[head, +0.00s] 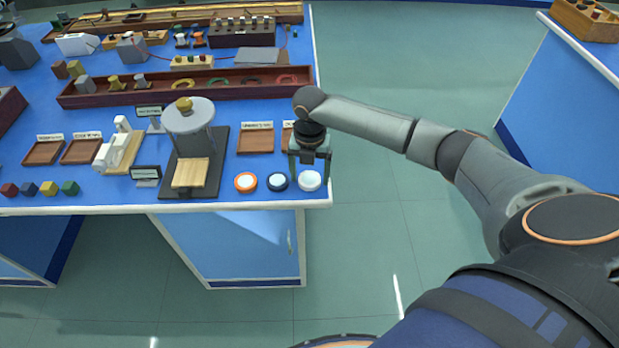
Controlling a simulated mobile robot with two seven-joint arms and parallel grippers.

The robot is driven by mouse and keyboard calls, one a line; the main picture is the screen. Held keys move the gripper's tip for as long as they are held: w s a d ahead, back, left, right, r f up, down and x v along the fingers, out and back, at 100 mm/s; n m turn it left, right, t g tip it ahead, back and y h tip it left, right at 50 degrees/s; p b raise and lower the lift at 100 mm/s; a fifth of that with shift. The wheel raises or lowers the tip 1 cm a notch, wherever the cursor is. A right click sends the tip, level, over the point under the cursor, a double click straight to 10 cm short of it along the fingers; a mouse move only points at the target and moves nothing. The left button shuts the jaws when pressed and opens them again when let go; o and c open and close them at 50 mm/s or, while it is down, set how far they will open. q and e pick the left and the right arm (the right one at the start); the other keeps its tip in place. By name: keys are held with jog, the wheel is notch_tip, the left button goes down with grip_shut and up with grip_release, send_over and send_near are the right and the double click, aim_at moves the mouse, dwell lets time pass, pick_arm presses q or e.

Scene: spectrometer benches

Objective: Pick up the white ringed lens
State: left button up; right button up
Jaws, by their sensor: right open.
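The white ringed lens (310,181) lies flat on the blue bench top near its front right corner. My left gripper is not in view.
A round-topped stand on a dark base (222,160) is left of the lenses. A wooden tray (255,141) lies behind them; another is partly hidden by my right gripper. The bench's front and right edges (325,195) are close to the white lens.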

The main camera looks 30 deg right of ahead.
jog(key=c, duration=1.1)
jog(key=shift+r, duration=0.1)
jog(key=shift+c, duration=0.2)
